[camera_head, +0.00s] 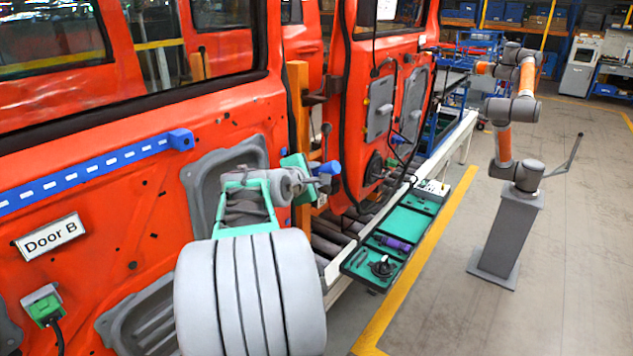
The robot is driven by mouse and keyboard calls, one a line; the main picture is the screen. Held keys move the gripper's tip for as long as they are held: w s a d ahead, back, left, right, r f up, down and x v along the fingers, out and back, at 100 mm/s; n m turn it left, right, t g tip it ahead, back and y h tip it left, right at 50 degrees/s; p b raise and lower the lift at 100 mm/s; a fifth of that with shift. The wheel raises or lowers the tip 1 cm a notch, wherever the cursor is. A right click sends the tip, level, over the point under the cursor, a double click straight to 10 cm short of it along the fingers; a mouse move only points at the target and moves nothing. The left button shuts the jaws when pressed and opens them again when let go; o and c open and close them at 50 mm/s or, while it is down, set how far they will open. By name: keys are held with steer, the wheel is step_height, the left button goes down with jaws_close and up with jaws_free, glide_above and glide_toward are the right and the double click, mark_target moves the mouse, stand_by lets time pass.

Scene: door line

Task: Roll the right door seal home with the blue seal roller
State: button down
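My gripper (304,172) is at the end of my teal and grey arm, in front of the gap between the two red doors. The blue seal roller (329,168) juts out to the right at the gripper, with a dark stem rising beside it. The gripper appears shut on it, though my wrist partly hides the fingers. A black seal (347,110) runs up the left edge of the right door (358,60). Its lower part is partly hidden behind the roller.
A teal tray (412,222) holding a purple cylinder (392,243) and a black round part (382,266) lies beside the white rail. A blue slotted bar (90,172) crosses the near door. Another arm (513,110) stands on a grey pedestal at right.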

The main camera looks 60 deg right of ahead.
step_height(320, 180, up, 17)
steer(key=shift+r, duration=0.15)
stand_by(2.3)
steer(key=s+a+b, duration=0.2)
steer(key=s+b, duration=0.4)
steer(key=s, duration=0.8)
steer(key=shift+s+a, duration=0.25)
steer(key=shift+s, duration=0.15)
